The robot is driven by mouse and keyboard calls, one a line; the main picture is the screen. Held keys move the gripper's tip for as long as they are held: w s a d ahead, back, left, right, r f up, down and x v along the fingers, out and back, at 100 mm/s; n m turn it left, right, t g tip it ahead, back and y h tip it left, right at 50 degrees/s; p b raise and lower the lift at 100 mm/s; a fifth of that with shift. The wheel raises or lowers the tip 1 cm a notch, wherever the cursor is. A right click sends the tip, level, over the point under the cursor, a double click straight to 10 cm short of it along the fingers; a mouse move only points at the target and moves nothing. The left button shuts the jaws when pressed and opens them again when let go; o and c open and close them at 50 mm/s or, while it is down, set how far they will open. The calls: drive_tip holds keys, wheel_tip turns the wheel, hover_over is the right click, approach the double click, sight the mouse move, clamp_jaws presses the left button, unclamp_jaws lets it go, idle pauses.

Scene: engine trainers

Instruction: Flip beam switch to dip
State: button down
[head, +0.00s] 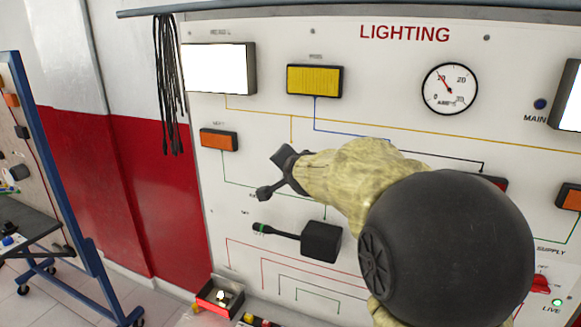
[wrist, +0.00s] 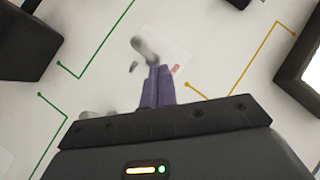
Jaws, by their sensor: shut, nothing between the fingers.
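The lighting board (head: 360,72) fills most of the head view. My gripper (head: 277,186) reaches to its left middle part, dark fingers pointing down-left. In the wrist view my gripper (wrist: 156,84) shows shut, purplish fingers with nothing held. A small grey lever with a rounded end (wrist: 144,47) shows right at the fingertips; it looks like the beam switch. I cannot tell whether the fingers touch it or which way it is set. Small, unreadable labels sit beside it, one with red marking (wrist: 176,69).
Below my gripper a black box (head: 321,242) carries a stalk with a green mark. An orange lamp (head: 219,139), a yellow lamp (head: 314,80) and a lit white lamp (head: 218,68) stand out from the board. Black cables (head: 168,85) hang at the left.

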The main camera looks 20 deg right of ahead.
idle(0.3)
drive_tip(key=d+f+p+v, duration=0.1)
drive_tip(key=p+v, duration=0.1)
drive_tip(key=v, duration=1)
drive_tip(key=shift+s, duration=0.8)
drive_tip(key=shift+f, duration=0.25)
